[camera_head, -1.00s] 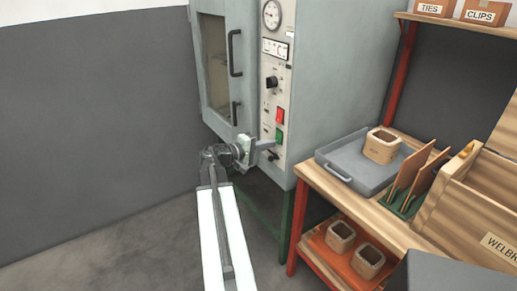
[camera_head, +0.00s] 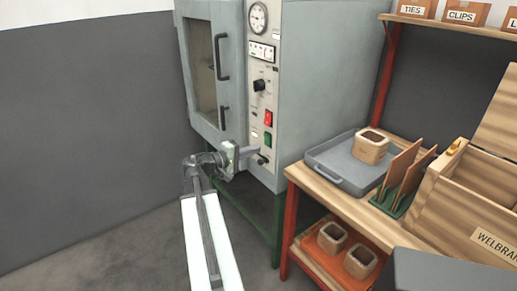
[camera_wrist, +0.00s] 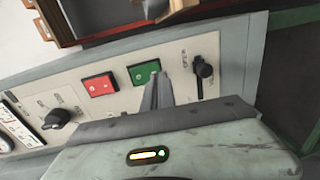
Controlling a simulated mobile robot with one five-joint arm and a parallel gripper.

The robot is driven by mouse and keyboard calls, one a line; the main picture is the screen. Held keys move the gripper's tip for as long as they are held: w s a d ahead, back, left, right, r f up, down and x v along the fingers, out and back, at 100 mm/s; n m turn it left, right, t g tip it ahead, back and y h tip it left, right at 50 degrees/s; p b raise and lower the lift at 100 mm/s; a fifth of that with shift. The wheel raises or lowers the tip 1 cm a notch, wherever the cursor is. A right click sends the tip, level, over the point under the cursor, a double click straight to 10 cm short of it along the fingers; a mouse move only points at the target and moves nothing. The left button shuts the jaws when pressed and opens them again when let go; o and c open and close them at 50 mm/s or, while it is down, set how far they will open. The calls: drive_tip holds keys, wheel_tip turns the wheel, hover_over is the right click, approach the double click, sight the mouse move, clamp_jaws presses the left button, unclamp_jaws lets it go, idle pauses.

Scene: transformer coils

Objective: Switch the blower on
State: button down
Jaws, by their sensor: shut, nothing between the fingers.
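The grey oven cabinet (camera_head: 318,95) carries a control panel (camera_head: 256,104). The panel has a red switch (camera_head: 268,118), a green switch (camera_head: 267,140) below it, and a small black lever (camera_head: 264,160) at the bottom. In the wrist view the red switch (camera_wrist: 99,84), green switch (camera_wrist: 144,72) and black lever (camera_wrist: 203,68) show in a row. The labels are too small to read, so I cannot tell which control is the blower's. My gripper (camera_head: 255,150) is shut and empty, its fingertips (camera_wrist: 157,80) between the green switch and the lever. Contact cannot be told.
A black knob (camera_head: 259,85) and a dial gauge (camera_head: 258,18) sit higher on the panel. The oven door (camera_head: 214,70) is shut. To the right, a wooden bench (camera_head: 330,199) holds a grey tray (camera_head: 334,174) and a wooden box (camera_head: 470,215). Floor at left is clear.

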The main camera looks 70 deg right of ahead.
drive_tip(key=f+b+v, duration=0.1)
drive_tip(key=f+v, duration=0.1)
drive_tip(key=v, duration=0.8)
drive_tip(key=shift+w+a+f, duration=0.2)
drive_tip(key=shift+a+f, duration=0.05)
drive_tip(key=shift+a, duration=0.15)
